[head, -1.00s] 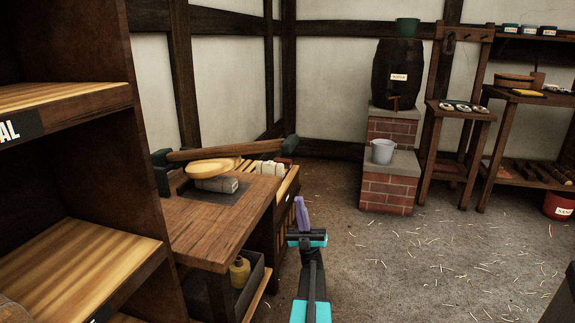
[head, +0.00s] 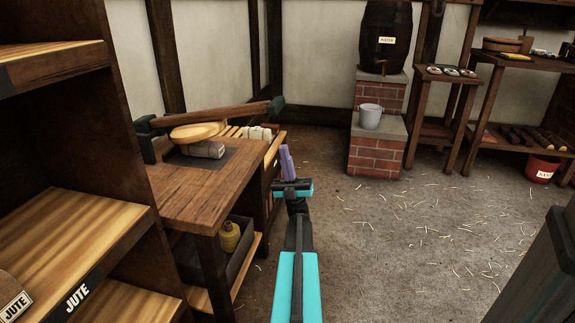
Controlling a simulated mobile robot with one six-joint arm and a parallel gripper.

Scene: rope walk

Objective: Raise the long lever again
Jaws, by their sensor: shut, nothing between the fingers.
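The long lever (head: 215,117) is a brown wooden bar with a dark green end piece (head: 275,107) at its right. Its left end meets a dark green bracket (head: 146,140) on the wooden bench (head: 200,185). The bar lies low over the bench, nearly level, rising slightly to the right. A pale round wooden piece (head: 195,131) sits under it, above a grey bundle (head: 204,149) on a dark plate. My gripper (head: 286,160) has purple fingers, shut and empty. In the picture it is just right of the bench and below the lever's right end, with no visible contact.
A shelf marked JUTE (head: 85,230) stands close at left. A crate with a yellow bottle (head: 229,237) is under the bench. A brick stand (head: 376,155) with a bucket (head: 370,116) and a water barrel (head: 386,38) stand at back. Straw-strewn floor (head: 400,230) is open at right.

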